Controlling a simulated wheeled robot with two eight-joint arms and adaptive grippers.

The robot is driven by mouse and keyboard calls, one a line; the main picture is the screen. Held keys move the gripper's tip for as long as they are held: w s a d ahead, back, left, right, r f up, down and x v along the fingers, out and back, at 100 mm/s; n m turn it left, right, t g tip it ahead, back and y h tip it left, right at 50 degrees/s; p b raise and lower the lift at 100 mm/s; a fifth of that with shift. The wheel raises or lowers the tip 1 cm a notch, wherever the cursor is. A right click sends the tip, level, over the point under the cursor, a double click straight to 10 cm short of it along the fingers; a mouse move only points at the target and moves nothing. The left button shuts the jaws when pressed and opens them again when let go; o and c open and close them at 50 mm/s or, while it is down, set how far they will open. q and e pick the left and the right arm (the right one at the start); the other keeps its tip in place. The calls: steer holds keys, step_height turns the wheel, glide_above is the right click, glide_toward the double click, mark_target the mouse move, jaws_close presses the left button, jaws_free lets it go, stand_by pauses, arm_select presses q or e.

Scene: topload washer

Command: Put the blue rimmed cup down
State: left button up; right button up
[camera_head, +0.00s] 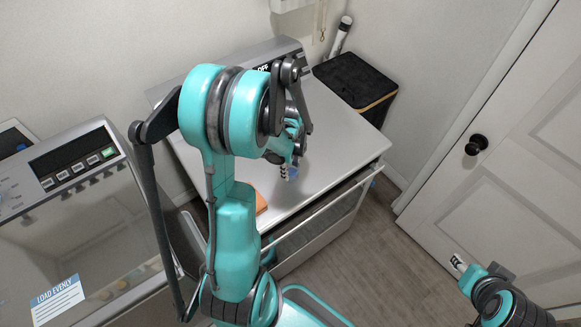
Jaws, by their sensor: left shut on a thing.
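My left gripper (288,166) is over the grey top of the middle appliance (335,130), its striped fingertip pointing down. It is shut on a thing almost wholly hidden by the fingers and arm. Only a small pale-blue bit shows at the fingertip, which I take for the blue rimmed cup (293,173). I cannot tell whether it touches the top. My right gripper (474,268) is at the lower right, over the floor by the door and away from the appliance. Its finger opening is unclear.
A top-load washer (95,215) with a "LOAD EVENLY" label is at left. An orange-brown item (261,203) lies partly behind my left arm. A bar handle (325,208) runs along the appliance front. A black bin (355,82) and white door (520,150) stand right. The top's right side is clear.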

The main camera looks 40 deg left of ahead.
arm_select(q)
steer(key=shift+f, duration=0.15)
steer(key=o, duration=1.1)
